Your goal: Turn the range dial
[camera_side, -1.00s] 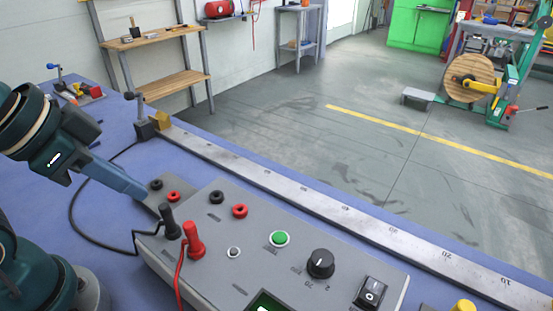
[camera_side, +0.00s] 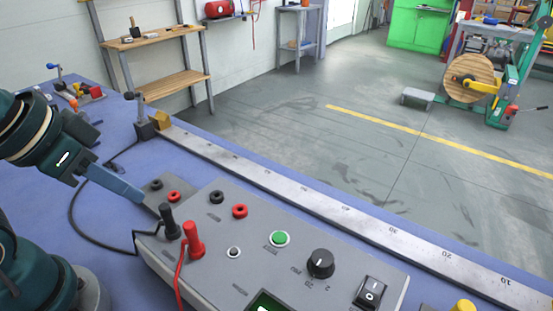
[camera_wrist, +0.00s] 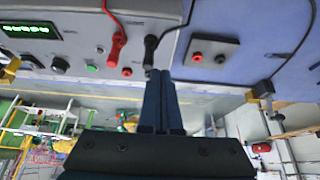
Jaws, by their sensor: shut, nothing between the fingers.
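The range dial is a round black knob (camera_side: 320,263) with a pale pointer mark, on top of a grey instrument box (camera_side: 260,268). It also shows at the left of the wrist view (camera_wrist: 60,65). My gripper (camera_side: 143,200) is at the far left end of the box, well away from the dial, beside the small plate with black and red sockets. In the wrist view my gripper's fingers (camera_wrist: 160,76) are together with nothing between them, near the black plug. I cannot tell whether the fingertips touch anything.
A green button (camera_side: 280,238) and a rocker switch (camera_side: 370,293) flank the dial. Black (camera_side: 170,222) and red (camera_side: 194,240) plugs with cables stand between my gripper and the dial. A long metal ruler (camera_side: 340,208) runs behind the box.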

